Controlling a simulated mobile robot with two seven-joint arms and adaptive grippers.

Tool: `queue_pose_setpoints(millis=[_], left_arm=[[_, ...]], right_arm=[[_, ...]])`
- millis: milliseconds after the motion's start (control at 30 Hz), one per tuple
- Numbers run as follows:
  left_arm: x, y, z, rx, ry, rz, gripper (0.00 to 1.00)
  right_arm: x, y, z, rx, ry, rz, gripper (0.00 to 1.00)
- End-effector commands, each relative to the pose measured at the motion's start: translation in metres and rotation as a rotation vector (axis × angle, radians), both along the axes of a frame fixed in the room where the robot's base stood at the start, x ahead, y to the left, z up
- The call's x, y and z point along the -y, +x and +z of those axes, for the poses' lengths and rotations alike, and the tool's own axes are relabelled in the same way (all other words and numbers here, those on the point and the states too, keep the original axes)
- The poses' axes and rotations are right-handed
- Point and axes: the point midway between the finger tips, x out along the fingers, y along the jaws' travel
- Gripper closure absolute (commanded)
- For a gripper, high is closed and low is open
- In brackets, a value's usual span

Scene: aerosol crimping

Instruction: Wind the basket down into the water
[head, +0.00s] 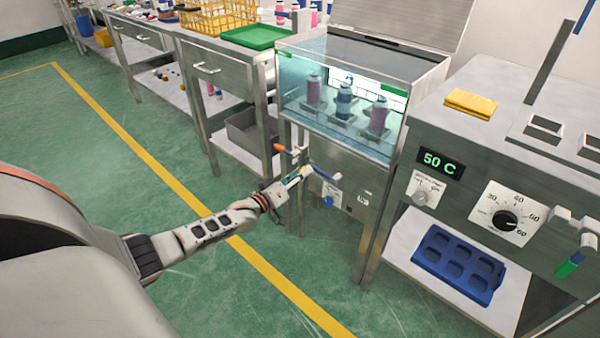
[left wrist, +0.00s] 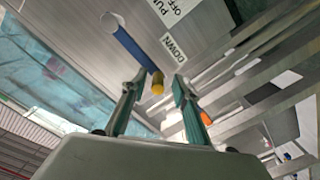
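The glass-walled water tank (head: 290,78) holds a rack-like basket with several pink and blue cans (head: 344,102). The cans appear behind the glass; the waterline is hard to make out. An orange-ended handle (head: 280,148) sticks out from the tank stand's front, and an orange end shows in the left wrist view (left wrist: 206,117). My left gripper (head: 305,171) is at that front, just below and right of the handle. My right gripper is not in view.
The machine at right has a "50 C" display (head: 441,162) and dial (head: 505,219). Steel tables (head: 207,68) stand left. Green floor in front is clear.

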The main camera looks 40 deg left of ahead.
Motion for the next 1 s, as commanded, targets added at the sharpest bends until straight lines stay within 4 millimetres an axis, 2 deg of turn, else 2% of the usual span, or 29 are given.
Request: queue_pose_setpoints(millis=[133,267,700,1000], left_arm=[[0.000,-0.004,0.000,0.001,-0.001,-0.001,0.71],[0.000,-0.017,-0.001,0.000,-0.001,-0.001,0.71],[-0.003,-0.090,-0.001,-0.002,0.000,0.000,0.71],[-0.004,-0.118,0.000,-0.001,0.000,0.000,0.71]], right_arm=[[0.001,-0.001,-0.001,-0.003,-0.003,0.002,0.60],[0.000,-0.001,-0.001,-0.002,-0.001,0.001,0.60],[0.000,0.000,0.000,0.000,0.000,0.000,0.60],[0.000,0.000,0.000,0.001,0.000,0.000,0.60]])
